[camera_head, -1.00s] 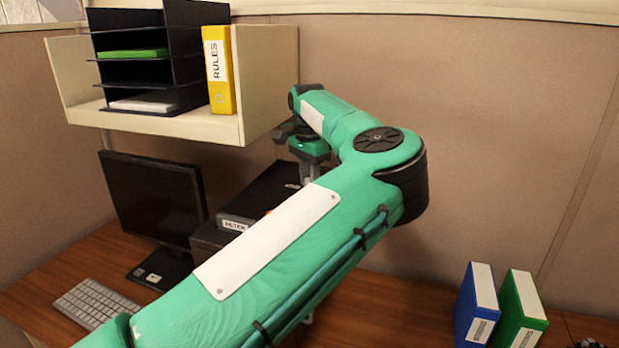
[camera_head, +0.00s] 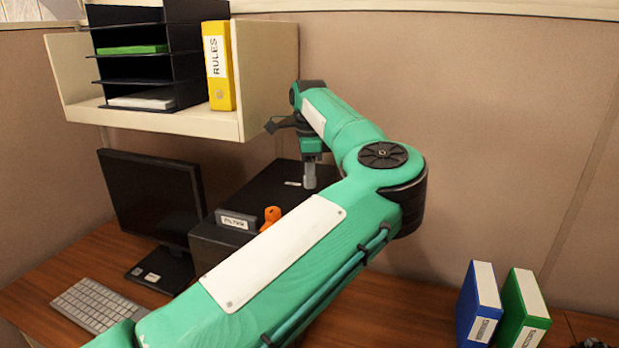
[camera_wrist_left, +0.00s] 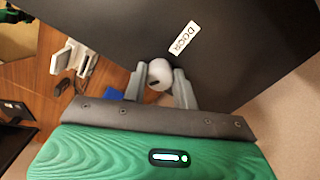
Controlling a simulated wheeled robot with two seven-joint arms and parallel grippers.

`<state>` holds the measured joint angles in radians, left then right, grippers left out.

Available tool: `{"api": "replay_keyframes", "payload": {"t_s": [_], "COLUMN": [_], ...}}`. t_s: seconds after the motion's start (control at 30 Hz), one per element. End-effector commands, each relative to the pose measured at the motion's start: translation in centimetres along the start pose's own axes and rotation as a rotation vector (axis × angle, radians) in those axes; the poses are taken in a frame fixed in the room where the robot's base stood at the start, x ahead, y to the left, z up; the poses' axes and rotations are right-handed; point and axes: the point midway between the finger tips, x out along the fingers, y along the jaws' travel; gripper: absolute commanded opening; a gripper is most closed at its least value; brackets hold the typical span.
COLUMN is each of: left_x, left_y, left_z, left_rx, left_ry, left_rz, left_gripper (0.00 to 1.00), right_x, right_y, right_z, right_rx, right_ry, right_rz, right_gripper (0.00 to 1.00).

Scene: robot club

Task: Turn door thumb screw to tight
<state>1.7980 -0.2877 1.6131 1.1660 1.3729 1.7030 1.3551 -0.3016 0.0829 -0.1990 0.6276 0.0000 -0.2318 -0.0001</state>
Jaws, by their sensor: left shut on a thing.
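The door thumb screw (camera_wrist_left: 159,72) is a pale rounded knob with a dark slot mark. It stands on the black top of the box, beside a white label reading DOOR (camera_wrist_left: 184,38) in the left wrist view. My left gripper (camera_wrist_left: 160,88) has one grey finger on each side of the knob and is shut on it. In the head view my left gripper (camera_head: 309,180) points down at the top of the dark box (camera_head: 258,190); the knob is hidden there. My right gripper is not in view.
An orange knob (camera_head: 272,215) and a labelled tab (camera_head: 236,220) are at the box's front. A monitor (camera_head: 155,205) and keyboard (camera_head: 97,304) are left. A shelf (camera_head: 170,122) hangs above left. Blue (camera_head: 480,305) and green (camera_head: 522,312) binders stand right.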

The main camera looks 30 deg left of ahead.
Motion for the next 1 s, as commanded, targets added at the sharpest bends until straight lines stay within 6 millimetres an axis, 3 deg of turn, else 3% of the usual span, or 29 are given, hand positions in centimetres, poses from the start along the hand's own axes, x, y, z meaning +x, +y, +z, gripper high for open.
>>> {"api": "replay_keyframes", "payload": {"t_s": [0.4,1.0], "left_x": [0.1,0.0], "left_y": [0.0,0.0], "left_z": [0.0,-0.1], "left_rx": [0.395,0.894], "left_ry": [-0.010,-0.024], "left_rz": [-0.001,-0.002], "left_gripper": [0.06,0.06], "right_x": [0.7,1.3], "right_y": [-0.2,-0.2], "right_z": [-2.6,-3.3], "right_rx": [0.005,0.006], "right_ry": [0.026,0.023], "right_rz": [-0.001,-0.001], "right_gripper": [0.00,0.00]}}
